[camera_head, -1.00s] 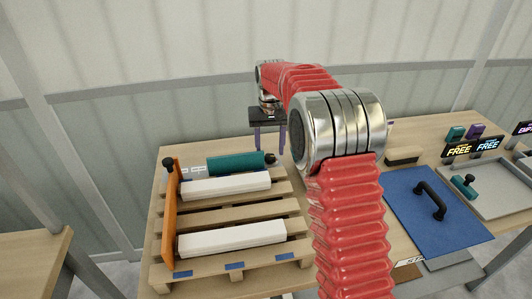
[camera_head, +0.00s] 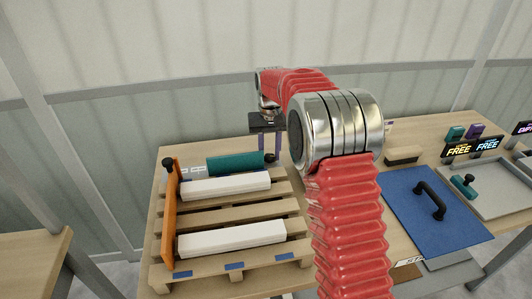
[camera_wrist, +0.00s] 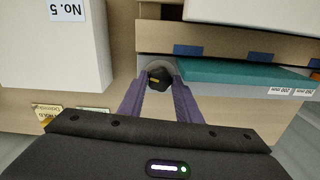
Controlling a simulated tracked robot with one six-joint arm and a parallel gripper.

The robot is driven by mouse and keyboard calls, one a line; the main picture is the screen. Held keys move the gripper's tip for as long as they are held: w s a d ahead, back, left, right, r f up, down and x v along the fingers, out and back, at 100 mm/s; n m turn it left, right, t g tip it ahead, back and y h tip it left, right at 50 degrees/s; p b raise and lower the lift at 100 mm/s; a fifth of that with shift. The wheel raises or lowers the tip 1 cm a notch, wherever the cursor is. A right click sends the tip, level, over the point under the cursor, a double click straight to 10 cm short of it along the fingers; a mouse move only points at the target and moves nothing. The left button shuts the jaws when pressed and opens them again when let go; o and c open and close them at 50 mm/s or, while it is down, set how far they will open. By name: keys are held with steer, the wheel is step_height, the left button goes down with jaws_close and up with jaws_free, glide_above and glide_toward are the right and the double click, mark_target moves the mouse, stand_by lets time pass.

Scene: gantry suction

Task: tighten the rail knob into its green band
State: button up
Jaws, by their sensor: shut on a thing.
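The rail knob (camera_wrist: 160,78) is black and faceted with a small yellow mark, seen in the wrist view beside the end of a teal bar (camera_wrist: 235,74). My gripper (camera_wrist: 160,84) has purple fingers that are shut on the knob, one on each side. In the head view, my gripper (camera_head: 269,147) reaches down to the knob (camera_head: 270,158) at the right end of the teal bar (camera_head: 233,161). I cannot make out a green band on the knob in either view.
A wooden pallet (camera_head: 225,217) holds two white bars and an orange end board (camera_head: 170,215). A white box marked No. 5 (camera_wrist: 50,55) stands near my gripper. A blue panel with a black handle (camera_head: 425,232) lies at the right, before a grey tray (camera_head: 503,188).

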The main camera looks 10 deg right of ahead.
steer(key=shift+c, duration=0.9)
steer(key=shift+m, duration=2.6)
steer(key=o, duration=1.1)
steer(key=shift+c, duration=0.2)
